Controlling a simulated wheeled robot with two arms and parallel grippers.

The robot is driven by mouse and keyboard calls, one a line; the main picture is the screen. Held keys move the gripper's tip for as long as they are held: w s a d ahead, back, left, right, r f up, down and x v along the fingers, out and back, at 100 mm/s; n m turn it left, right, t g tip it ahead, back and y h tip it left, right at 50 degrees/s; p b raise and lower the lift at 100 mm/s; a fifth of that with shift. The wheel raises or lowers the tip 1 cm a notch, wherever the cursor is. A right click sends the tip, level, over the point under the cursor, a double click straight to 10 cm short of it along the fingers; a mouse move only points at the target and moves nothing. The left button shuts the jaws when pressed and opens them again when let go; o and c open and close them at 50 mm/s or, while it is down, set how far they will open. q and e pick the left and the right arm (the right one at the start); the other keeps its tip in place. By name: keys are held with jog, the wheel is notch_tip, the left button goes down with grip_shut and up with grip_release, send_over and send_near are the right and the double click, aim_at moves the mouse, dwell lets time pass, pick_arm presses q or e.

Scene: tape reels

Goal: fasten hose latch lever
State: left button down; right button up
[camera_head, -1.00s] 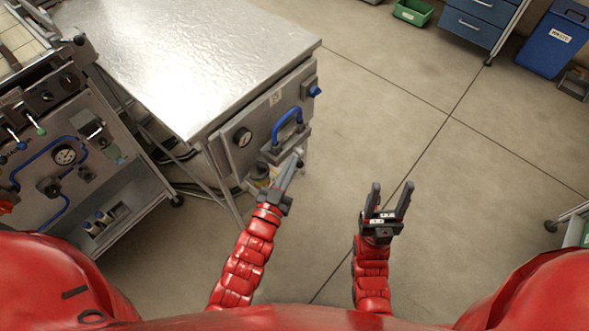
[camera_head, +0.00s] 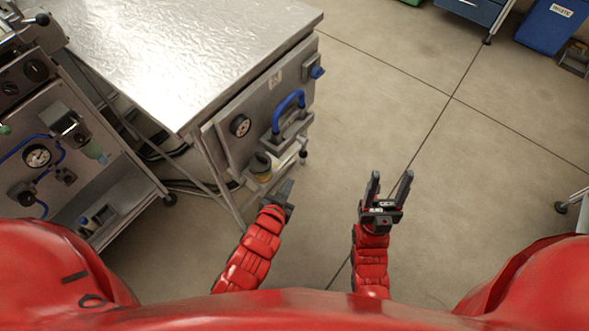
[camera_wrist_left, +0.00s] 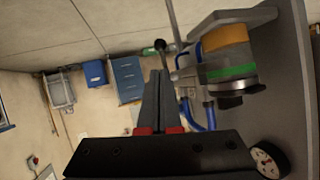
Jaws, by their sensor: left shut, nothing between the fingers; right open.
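A panel (camera_head: 225,145) on the side of the metal-topped bench carries a bent blue hose (camera_head: 287,108) and, below it, a lever with a dark ball knob (camera_head: 303,156). A dark coupling (camera_head: 260,163) sits left of the lever. In the left wrist view the coupling (camera_wrist_left: 232,72) has orange and green bands, and the ball knob (camera_wrist_left: 160,45) shows just beyond the fingertips. My left gripper (camera_head: 289,183) is shut and empty, below the lever and apart from it in the head view. My right gripper (camera_head: 391,178) is open and empty over the floor.
A round gauge (camera_head: 240,125) and a blue knob (camera_head: 317,72) are also on the panel. A second equipment cart (camera_head: 125,190) stands at the left. The floor (camera_head: 400,110) right of the bench is clear. Blue drawers (camera_head: 475,10) and a blue bin (camera_head: 550,35) stand far back.

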aim_at(302, 157)
pick_arm(q)
jog(key=x, duration=1.3)
jog(key=shift+w+f, duration=0.15)
jog(key=shift+b, duration=0.35)
